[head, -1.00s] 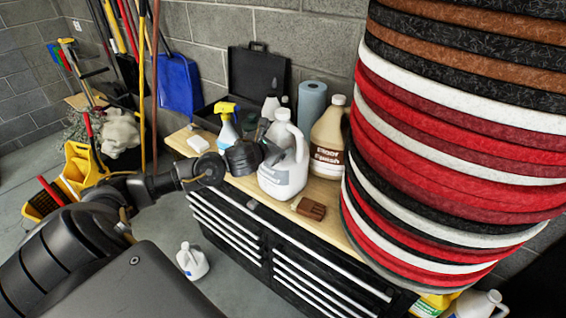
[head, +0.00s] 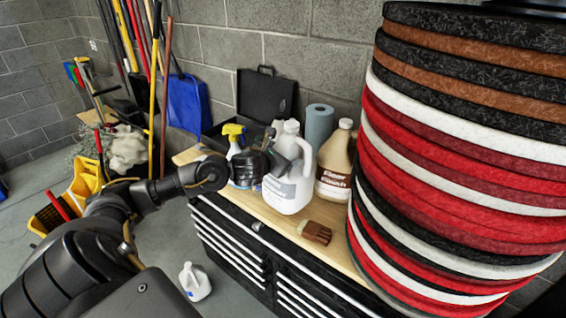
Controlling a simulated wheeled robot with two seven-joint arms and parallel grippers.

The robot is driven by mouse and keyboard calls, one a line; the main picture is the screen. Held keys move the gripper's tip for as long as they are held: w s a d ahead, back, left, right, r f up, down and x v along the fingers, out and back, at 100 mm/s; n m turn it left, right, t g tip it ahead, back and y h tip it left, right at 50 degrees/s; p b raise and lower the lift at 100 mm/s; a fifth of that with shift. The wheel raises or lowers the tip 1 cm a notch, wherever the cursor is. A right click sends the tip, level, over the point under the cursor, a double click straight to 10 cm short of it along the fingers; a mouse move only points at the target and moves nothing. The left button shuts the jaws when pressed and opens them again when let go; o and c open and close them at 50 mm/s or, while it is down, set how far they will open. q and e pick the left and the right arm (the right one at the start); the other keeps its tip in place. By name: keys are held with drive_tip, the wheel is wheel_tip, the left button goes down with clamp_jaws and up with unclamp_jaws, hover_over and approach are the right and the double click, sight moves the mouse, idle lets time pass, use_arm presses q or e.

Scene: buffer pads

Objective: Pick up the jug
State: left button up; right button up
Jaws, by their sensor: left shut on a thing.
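The white jug (head: 288,192) with a grey label stands upright at the front of the wooden-topped bench, in the middle of the head view. Its looped handle shows on its right side. My left gripper (head: 270,164) reaches in from the left and is shut on the jug's left side. The exact contact is partly hidden by the dark gripper body. I cannot tell any gap under the jug. My right gripper is not in view.
A brown jug (head: 335,165) and a blue paper roll (head: 318,126) stand close behind. A spray bottle (head: 233,138) and a black case (head: 267,95) are at the back left. A brush (head: 316,232) lies in front. A tall pad stack (head: 450,170) blocks the right.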

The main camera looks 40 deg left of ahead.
sight(282, 138)
use_arm(q)
wheel_tip(282, 138, up, 11)
drive_tip(key=p, duration=0.3)
drive_tip(key=shift+f, duration=0.15)
wheel_tip(282, 138, up, 14)
drive_tip(key=shift+f, duration=0.15)
idle(0.5)
